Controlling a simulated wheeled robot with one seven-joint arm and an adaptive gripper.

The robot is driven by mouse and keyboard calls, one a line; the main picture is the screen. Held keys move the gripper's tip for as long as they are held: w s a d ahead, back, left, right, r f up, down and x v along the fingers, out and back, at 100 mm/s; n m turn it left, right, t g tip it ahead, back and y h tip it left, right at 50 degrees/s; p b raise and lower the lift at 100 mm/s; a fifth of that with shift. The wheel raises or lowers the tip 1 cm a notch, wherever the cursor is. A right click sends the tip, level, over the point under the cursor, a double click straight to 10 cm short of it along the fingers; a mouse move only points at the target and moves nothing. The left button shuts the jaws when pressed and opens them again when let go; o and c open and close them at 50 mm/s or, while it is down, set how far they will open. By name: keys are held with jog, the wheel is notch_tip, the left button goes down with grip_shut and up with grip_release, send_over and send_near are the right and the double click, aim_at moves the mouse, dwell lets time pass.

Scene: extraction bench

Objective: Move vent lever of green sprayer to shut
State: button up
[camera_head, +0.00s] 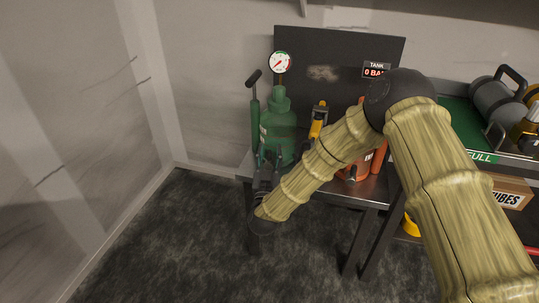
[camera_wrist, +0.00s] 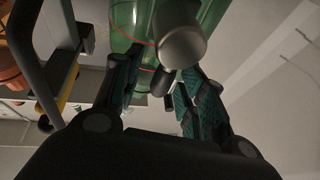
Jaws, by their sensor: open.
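The green sprayer (camera_head: 279,128) stands on the left end of the bench, with a round gauge (camera_head: 280,62) above it. Its translucent green body (camera_wrist: 127,15) also shows at the top of the wrist view. My gripper (camera_head: 270,158) is low against the sprayer's front in the head view. In the wrist view my gripper (camera_wrist: 160,75) is open, with its fingers on either side of a small dark part (camera_wrist: 162,82) below a grey rounded cylinder (camera_wrist: 180,38). I cannot tell whether this dark part is the vent lever or whether a finger touches it. The lever's position is unclear.
A yellow tool (camera_head: 318,118) stands right of the sprayer. An orange container (camera_head: 357,170) is partly hidden behind my arm. A dark panel (camera_head: 320,60) backs the bench, with a tank display (camera_head: 376,70). The floor (camera_head: 160,240) at left is clear.

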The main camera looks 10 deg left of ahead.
jog(key=v, duration=0.7)
jog(key=shift+s, duration=0.25)
jog(key=shift+f, duration=0.1)
jog(key=s+d+f+n+g, duration=0.1)
jog(key=s+d+f+g, duration=0.35)
jog(key=d+f, duration=0.5)
jog(key=s+d+f+n+g, duration=0.1)
jog(key=s+d+f+g, duration=0.5)
jog(key=f, duration=0.6)
jog(key=s+d+f+m+g+h, duration=0.1)
jog(key=s+d+f+g, duration=0.35)
jog(key=s+d, duration=0.45)
jog(key=s+d+f+m+g+h, duration=0.1)
jog(key=s+d+f+g, duration=0.3)
jog(key=s+d, duration=0.5)
jog(key=s+d+m+g+h, duration=0.1)
jog(key=s+d, duration=0.2)
jog(key=s, duration=0.4)
jog(key=s+d+m+g, duration=0.1)
jog(key=s+d+g, duration=0.1)
jog(key=s+d, duration=0.3)
notch_tip(320, 180, up, 24)
jog(key=a+p, duration=0.1)
jog(key=p, duration=2.3)
jog(key=shift+s+r+p, duration=0.2)
jog(key=shift+s+p, duration=0.2)
